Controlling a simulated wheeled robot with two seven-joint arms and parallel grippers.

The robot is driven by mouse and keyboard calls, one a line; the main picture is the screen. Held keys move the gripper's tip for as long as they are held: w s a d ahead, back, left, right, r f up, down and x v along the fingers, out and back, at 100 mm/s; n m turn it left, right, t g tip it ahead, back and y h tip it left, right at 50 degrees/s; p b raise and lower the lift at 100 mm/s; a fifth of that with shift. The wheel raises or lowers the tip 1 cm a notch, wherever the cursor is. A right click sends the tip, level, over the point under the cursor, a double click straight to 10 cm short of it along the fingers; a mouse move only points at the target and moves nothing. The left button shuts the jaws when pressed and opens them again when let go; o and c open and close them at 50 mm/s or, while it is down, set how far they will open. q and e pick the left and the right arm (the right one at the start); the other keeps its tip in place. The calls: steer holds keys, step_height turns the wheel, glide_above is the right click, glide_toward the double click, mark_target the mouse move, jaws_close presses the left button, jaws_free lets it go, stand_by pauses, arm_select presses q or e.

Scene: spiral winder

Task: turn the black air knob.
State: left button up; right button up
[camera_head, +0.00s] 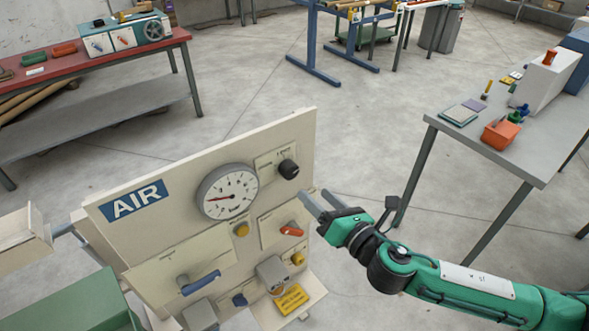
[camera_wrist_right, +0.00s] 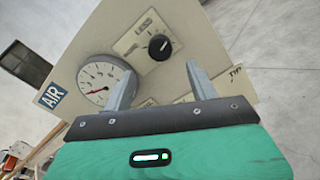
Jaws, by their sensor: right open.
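The black air knob (camera_head: 288,169) sits at the upper right of the cream AIR panel (camera_head: 150,235), right of the round gauge (camera_head: 228,191). In the right wrist view the knob (camera_wrist_right: 159,47) shows beyond the fingertips, on a plate with printed marks. My right gripper (camera_head: 308,198) is in front of the panel's right side, below and right of the knob in the head view. In the right wrist view its two fingers (camera_wrist_right: 160,76) are spread with nothing between them, and the knob appears apart from them. My left gripper is not in view.
The panel also carries a red handle (camera_head: 291,232), a blue lever (camera_head: 201,283), yellow buttons (camera_head: 241,229) and a yellow tag (camera_head: 291,299). A grey table (camera_head: 545,165) with an orange bin (camera_head: 501,134) stands right. A red-topped bench (camera_head: 90,60) stands at the back left.

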mark_target(293, 174)
steer(key=p+x, duration=0.1)
steer(key=x, duration=0.6)
steer(key=shift+w+a+p, duration=0.25)
steer(key=shift+w+p, duration=0.05)
steer(key=shift+p, duration=0.1)
steer(key=shift+w+a, duration=0.4)
steer(key=shift+w, duration=0.15)
steer(key=shift+c, duration=0.2)
steer(key=c, duration=1)
